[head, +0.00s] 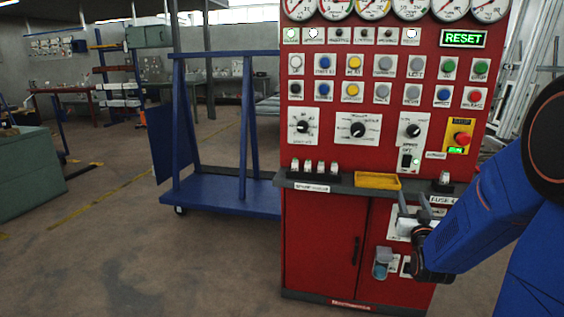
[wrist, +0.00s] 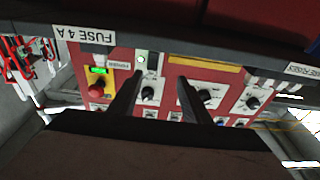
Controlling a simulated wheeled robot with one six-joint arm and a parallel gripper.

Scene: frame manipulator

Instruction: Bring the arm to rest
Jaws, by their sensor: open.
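My blue arm (head: 480,225) reaches in from the right in the head view. My gripper (head: 413,203) is in front of the red control panel (head: 335,225), near its shelf edge and the fuse label. In the wrist view, which looks upside down, the two dark fingers of my gripper (wrist: 160,82) stand apart with nothing between them. Panel knobs show beyond the fingers. I cannot tell from these views how close the fingers are to the shelf.
The panel's grey shelf (head: 340,184) holds a yellow tray (head: 377,181) and several fuses. A red stop button (head: 462,138) is on the panel's right. A blue cart (head: 220,197) stands left of the panel. The floor (head: 120,245) at left is clear.

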